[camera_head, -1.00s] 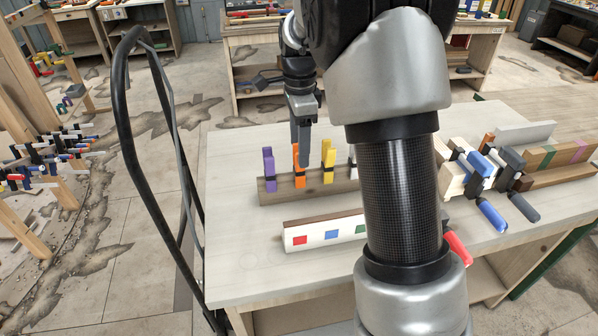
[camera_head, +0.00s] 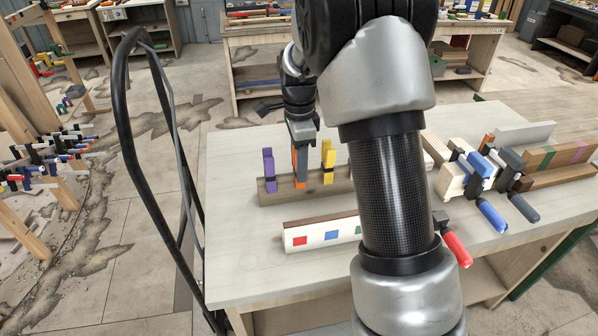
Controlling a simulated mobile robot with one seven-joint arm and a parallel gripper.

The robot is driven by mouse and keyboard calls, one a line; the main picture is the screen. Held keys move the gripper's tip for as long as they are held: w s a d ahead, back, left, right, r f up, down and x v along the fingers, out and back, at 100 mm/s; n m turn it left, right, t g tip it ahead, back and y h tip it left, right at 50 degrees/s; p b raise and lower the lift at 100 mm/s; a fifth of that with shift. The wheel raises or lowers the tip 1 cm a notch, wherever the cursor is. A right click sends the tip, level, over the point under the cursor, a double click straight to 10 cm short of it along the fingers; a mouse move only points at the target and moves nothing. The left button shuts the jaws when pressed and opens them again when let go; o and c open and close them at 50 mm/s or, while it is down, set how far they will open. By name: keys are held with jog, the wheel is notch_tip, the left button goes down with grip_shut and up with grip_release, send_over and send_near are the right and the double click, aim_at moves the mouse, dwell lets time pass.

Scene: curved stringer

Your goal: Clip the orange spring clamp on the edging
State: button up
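The orange spring clamp (camera_head: 296,167) stands upright on a brown wooden rail (camera_head: 275,196), between a purple clamp and a yellow clamp. My gripper (camera_head: 299,164) points down at the orange clamp, and its fingers overlap the clamp's upper part. I cannot tell whether the fingers are closed on it. The edging appears to be the brown strip (camera_head: 310,221) along the top of a white piece (camera_head: 313,241) with coloured squares, in front of the rail. Its right end is hidden behind my arm.
A purple clamp (camera_head: 269,170) and a yellow clamp (camera_head: 328,162) stand close on either side. Bar clamps with blue (camera_head: 492,214) and red (camera_head: 457,250) handles lie to the right. The tabletop (camera_head: 236,255) is clear at the front left.

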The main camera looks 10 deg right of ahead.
jog(key=c, duration=0.3)
